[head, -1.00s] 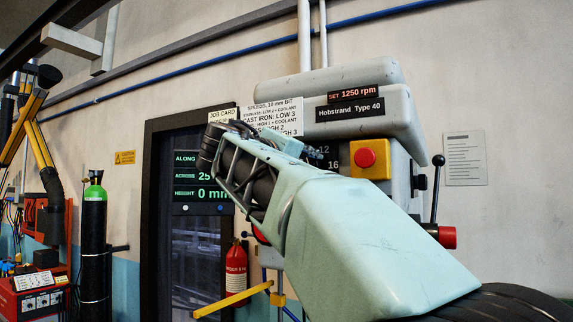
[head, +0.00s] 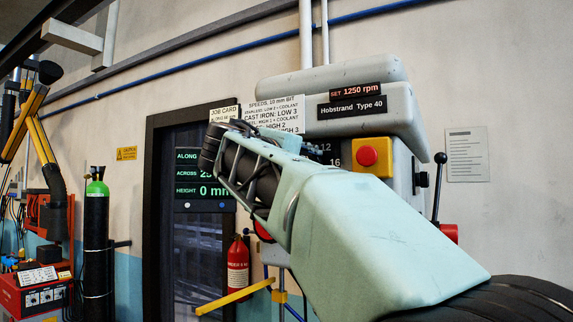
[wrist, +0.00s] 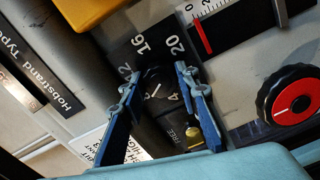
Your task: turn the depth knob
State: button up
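In the wrist view a dark round knob (wrist: 157,84) with a white pointer line sits on a black dial plate (wrist: 142,36) marked 12, 16, 20, 4 and FREE. My gripper (wrist: 156,76) has its two blue fingers spread, one on each side of the knob. The fingers look apart from it, but I cannot tell whether either one touches. In the head view my arm covers the gripper and the knob; only part of the dial plate (head: 334,161) with 12 and 16 shows.
In the wrist view a black and red knob (wrist: 290,97) stands to the right, below a scale with a red pointer (wrist: 202,36). In the head view a red button on a yellow box (head: 368,156) and a black-knobbed lever (head: 438,185) are right of the dial.

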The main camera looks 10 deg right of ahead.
jog(key=o, duration=0.4)
jog(key=shift+o, duration=0.2)
jog(key=v, duration=0.7)
jog(key=shift+s+a, duration=0.2)
jog(key=shift+s, duration=0.05)
